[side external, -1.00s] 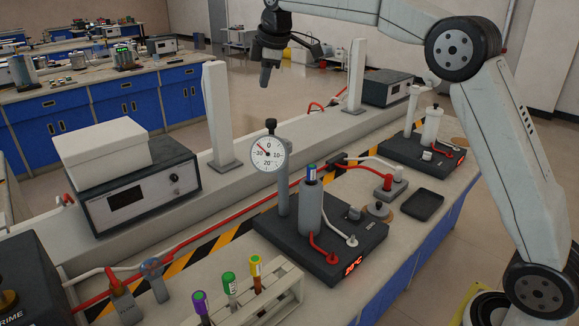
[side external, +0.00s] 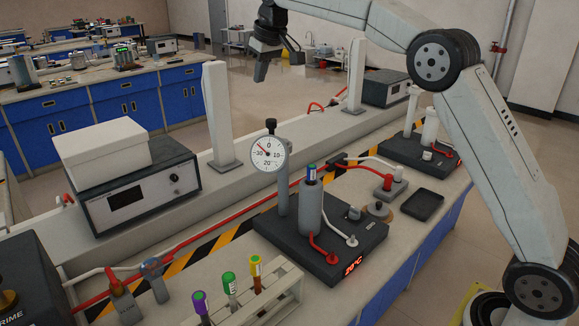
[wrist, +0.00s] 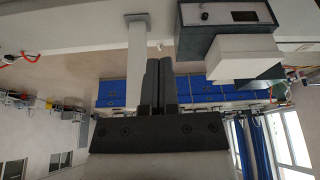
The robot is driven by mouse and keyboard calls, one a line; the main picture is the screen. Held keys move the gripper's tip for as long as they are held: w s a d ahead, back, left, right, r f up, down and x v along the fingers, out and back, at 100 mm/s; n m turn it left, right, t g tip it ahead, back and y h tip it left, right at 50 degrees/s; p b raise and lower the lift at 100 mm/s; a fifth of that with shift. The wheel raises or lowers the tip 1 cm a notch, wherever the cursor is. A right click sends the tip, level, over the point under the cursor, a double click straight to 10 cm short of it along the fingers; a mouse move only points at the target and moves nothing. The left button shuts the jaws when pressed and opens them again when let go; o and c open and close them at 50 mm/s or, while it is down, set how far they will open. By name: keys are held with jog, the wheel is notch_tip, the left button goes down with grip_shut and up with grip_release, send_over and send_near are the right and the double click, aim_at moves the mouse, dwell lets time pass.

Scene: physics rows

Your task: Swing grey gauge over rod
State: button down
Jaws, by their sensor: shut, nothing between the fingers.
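The round gauge (side external: 268,153) has a white dial and grey rim. It sits on a grey post (side external: 284,190) with a black knob on top, on a dark base unit (side external: 335,240). A grey cylindrical rod (side external: 311,212) stands upright on the same unit, to the right of the post, with a blue-capped tube in its top. The dial is on the left of the post, apart from the rod. My gripper (side external: 261,72) hangs in the air behind and above the gauge, shut and empty. In the wrist view my gripper (wrist: 159,64) has its fingers together. The gauge is not in the wrist view.
A white upright post (side external: 217,115) and a power unit with a white box (side external: 103,143) stand left. A tube rack (side external: 275,300) is at the front. A second dark unit (side external: 430,152) and a black tray (side external: 423,205) are at right. Red cables cross the bench.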

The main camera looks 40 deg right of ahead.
jog(key=shift+f, duration=0.1)
send_over(276, 139)
jog(key=w, duration=0.4)
notch_tip(276, 139, down, 9)
jog(key=shift+w+f, duration=0.15)
jog(key=shift+w, duration=0.05)
dwell(0.4)
jog(key=shift+d, duration=0.1)
